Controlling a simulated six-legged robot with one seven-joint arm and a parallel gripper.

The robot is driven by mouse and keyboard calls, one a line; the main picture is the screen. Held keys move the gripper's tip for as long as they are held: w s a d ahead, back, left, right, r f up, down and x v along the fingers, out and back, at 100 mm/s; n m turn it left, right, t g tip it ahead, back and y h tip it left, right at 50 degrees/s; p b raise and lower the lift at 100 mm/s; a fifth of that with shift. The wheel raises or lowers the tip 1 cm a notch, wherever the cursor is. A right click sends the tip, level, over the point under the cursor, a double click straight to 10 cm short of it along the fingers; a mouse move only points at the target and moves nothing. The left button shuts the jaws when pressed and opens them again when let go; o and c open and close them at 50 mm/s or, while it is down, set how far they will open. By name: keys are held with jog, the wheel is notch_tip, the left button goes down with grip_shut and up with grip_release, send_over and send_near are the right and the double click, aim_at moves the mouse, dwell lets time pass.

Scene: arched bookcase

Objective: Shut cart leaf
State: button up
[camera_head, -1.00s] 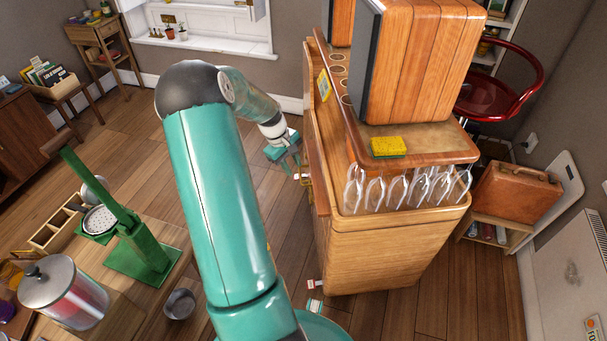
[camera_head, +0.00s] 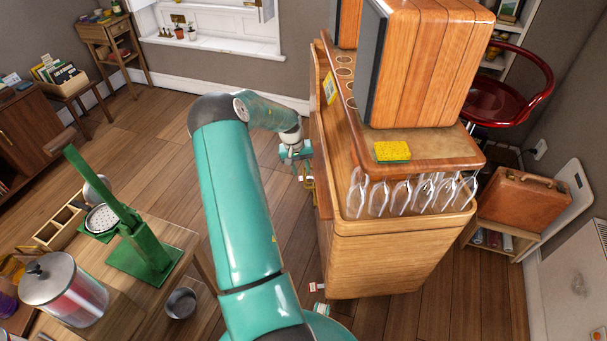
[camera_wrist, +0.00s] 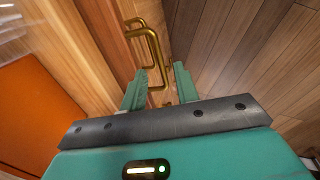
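The wooden cart (camera_head: 395,260) stands right of centre in the head view, with stemmed glasses hanging under its top. A wooden panel, seemingly the leaf (camera_head: 322,195), shows edge-on along its left side; how far it stands open I cannot tell. My gripper (camera_head: 304,165) is beside that side, near a small brass handle (camera_head: 308,183). In the wrist view, a brass bar handle (camera_wrist: 155,58) is on a reddish-brown wood face. My gripper (camera_wrist: 159,85) is open, its two fingers apart around the handle's near end. Contact cannot be made out.
A yellow sponge (camera_head: 392,151) and a large wooden box (camera_head: 425,65) sit on the cart top. A table with a green press (camera_head: 140,245) and a glass jar (camera_head: 65,290) stands at left. A red stool (camera_head: 505,95) is behind the cart.

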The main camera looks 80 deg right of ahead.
aim_at(317, 177)
jog(key=shift+s+d+f, duration=0.1)
jog(key=shift+s+f, duration=0.05)
jog(key=shift+f, duration=0.75)
jog(key=shift+s+d+f, duration=0.1)
jog(key=shift+s+f, duration=0.05)
jog(key=shift+f, duration=0.7)
jog(key=shift+c, duration=0.4)
grip_shut()
jog(key=shift+s+d, duration=0.25)
jog(key=shift+s, duration=0.5)
jog(key=shift+s+d, duration=0.2)
jog(key=shift+s, duration=0.6)
jog(key=shift+s+d, duration=0.25)
jog(key=shift+s, duration=0.5)
jog(key=shift+o, duration=0.4)
grip_release()
jog(key=shift+r, duration=0.1)
